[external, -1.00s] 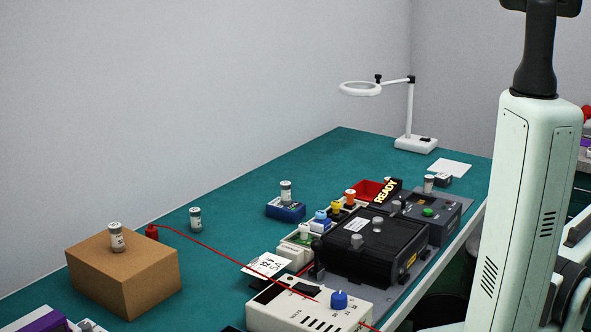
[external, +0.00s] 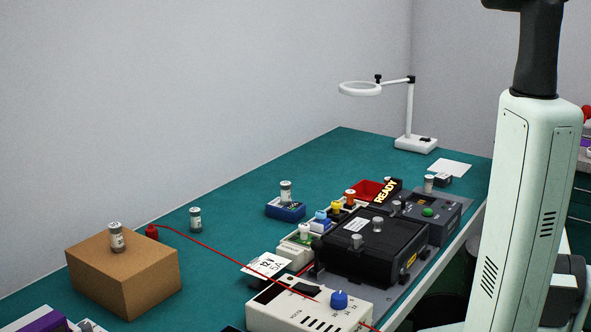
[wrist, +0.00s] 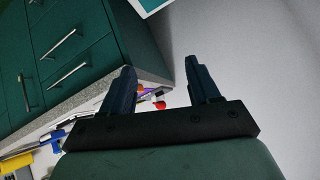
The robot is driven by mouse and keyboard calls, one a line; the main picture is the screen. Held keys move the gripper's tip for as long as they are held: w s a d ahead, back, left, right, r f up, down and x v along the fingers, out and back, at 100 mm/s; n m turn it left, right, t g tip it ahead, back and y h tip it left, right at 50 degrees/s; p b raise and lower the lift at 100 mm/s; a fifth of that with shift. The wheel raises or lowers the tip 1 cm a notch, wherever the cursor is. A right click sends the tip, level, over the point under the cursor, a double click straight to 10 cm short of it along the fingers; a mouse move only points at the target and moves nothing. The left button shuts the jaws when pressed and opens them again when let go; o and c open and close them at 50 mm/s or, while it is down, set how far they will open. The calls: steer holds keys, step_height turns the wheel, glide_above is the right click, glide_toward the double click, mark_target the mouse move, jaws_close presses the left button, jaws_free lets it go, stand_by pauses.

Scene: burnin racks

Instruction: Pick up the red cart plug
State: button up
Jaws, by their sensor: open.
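The red cart plug (external: 152,232) stands on the teal bench at the left in the external view, just behind the cardboard box (external: 140,280), which hides its lower part. A red cable (external: 225,260) runs from it across the bench to the white power supply at the front. My gripper (wrist: 162,82) shows in the wrist view with its two dark fingers apart and nothing between them. It is outside the external view, where only my arm shows at the right.
Small labelled jars stand on the box and beside it (external: 195,219). The power supply (external: 305,308), a black unit (external: 372,248) and a READY sign (external: 385,191) fill the right side. A ring lamp (external: 415,143) stands at the back. The bench's back left is mostly clear.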

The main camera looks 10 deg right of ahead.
steer(key=w+a+r+n+y, duration=0.1)
steer(key=w+a+n+y, duration=0.15)
steer(key=a, duration=1.25)
steer(key=w+a+r+n+y, duration=0.1)
steer(key=w+a+n, duration=0.2)
steer(key=a, duration=1.1)
steer(key=w+a+n+y, duration=0.1)
steer(key=w+a+n, duration=0.15)
steer(key=a, duration=1.25)
steer(key=s+a+r+n+y, duration=0.1)
steer(key=s+a+n+y, duration=0.15)
steer(key=a, duration=1.65)
steer(key=n+g+y, duration=0.3)
steer(key=n+g, duration=0.2)
steer(key=n, duration=0.9)
glide_toward(153, 227)
steer(key=x, duration=0.6)
steer(key=shift+w, duration=0.1)
steer(key=shift+x, duration=2.65)
